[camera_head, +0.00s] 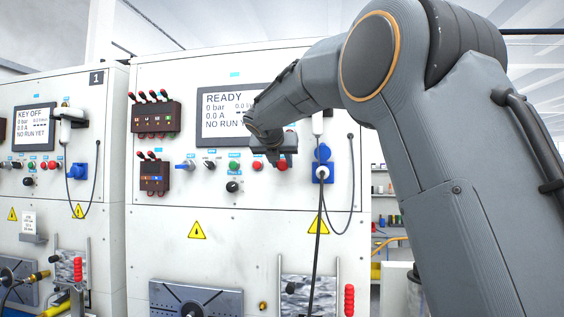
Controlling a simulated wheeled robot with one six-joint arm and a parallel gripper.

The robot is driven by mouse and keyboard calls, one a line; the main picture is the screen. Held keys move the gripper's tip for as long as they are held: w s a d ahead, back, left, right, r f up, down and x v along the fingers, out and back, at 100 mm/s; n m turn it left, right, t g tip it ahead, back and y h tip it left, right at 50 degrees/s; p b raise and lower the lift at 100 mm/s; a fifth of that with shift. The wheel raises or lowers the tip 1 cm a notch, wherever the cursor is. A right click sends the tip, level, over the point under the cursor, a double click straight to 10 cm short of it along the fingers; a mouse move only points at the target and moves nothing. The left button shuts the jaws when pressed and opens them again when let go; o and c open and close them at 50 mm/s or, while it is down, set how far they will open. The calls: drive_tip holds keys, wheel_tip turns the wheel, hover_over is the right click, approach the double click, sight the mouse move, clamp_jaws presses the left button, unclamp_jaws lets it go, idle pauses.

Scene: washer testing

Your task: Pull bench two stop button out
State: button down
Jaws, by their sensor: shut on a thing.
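The bench with the READY screen (228,116) stands in the middle, right of the bench marked 1. Its panel has a row of controls below the screen, with a green button (233,166), a red button (256,165) and a red stop button (282,166) at the right end. My gripper (274,157) is at the panel, seen from behind, and is shut on the red stop button. Its fingertips and part of the button are hidden by the gripper body. I cannot tell how far out the button stands.
A blue socket with a white plug (322,173) and a hanging black cable are close to the right of my gripper. A black knob (233,187) is at lower left. The neighbouring bench (97,79) shows KEY OFF. Shelves (388,205) stand behind at right.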

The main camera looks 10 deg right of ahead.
drive_tip(key=c, duration=1.3)
unclamp_jaws()
drive_tip(key=shift+s, duration=0.15)
drive_tip(key=shift+c, duration=0.2)
drive_tip(key=shift+s+a, duration=0.1)
drive_tip(key=b+v, duration=0.2)
drive_tip(key=v, duration=0.5)
drive_tip(key=shift+s+a+b, duration=0.15)
drive_tip(key=shift+s+b, duration=0.1)
drive_tip(key=shift+b, duration=0.1)
drive_tip(key=shift+r, duration=0.15)
